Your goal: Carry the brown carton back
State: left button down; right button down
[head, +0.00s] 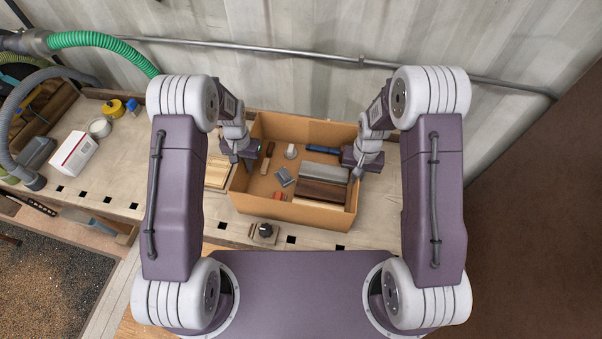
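The brown carton (290,212) is open at the top and sits on the workbench in front of me. Inside it are a dark brown block, a grey block, a blue tool and several smaller items. My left gripper (242,157) is at the carton's left wall, towards the back. My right gripper (357,168) is at the right wall, partly over the inside. Both grippers are small and partly hidden by their own wrists, so I cannot tell whether their fingers hold the walls.
The bench (120,180) runs along a corrugated metal wall. A white box (74,154), a tape roll (99,127) and a yellow tape measure (111,108) lie left. Light wood pieces (217,172) lie beside the carton. A dark knob (265,230) stands in front. The bench right of the carton looks clear.

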notch_tip(320, 180, up, 5)
jog(key=p, duration=0.5)
dwell(0.3)
